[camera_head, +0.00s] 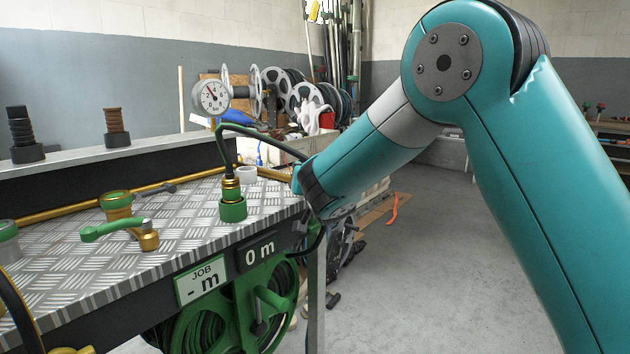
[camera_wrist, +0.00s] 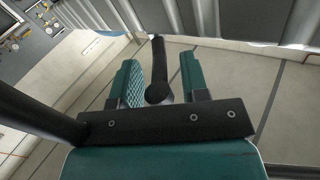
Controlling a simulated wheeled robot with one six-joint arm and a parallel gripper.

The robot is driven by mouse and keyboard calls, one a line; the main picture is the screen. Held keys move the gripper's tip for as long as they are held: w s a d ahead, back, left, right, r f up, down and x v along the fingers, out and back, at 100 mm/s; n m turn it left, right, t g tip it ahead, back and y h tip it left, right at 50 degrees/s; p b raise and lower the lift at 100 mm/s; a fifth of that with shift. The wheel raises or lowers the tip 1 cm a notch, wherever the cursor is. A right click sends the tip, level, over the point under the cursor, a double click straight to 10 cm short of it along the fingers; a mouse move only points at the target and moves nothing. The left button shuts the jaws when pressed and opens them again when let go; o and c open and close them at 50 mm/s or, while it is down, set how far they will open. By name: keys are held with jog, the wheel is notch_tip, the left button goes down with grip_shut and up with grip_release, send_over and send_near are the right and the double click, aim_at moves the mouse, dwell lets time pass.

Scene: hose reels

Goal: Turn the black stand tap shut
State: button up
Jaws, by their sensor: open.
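My gripper (camera_wrist: 159,68) is open in the wrist view, with one green-padded finger on each side. A black rod with a round end (camera_wrist: 157,93) shows between the fingers; neither finger visibly touches it, and I cannot tell whether it belongs to the black stand tap. In the head view, a dark lever (camera_head: 158,189) shows on the bench beside a brass and green fitting. A tap with a green lever (camera_head: 112,229) stands in front of it. My forearm reaches past the bench's right end, and my gripper is not clearly visible there.
The bench's tread-plate top (camera_head: 180,215) carries a hose connector with a green base (camera_head: 232,207) and a pressure gauge (camera_head: 211,97). Green hose reels (camera_head: 230,320) hang below the front edge. A display reads 0 m. Open grey floor (camera_head: 430,270) lies to the right.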

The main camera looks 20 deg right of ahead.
jog(key=s+a+b, duration=0.1)
jog(key=s+b, duration=0.3)
jog(key=s, duration=1.3)
jog(key=shift+a, duration=0.3)
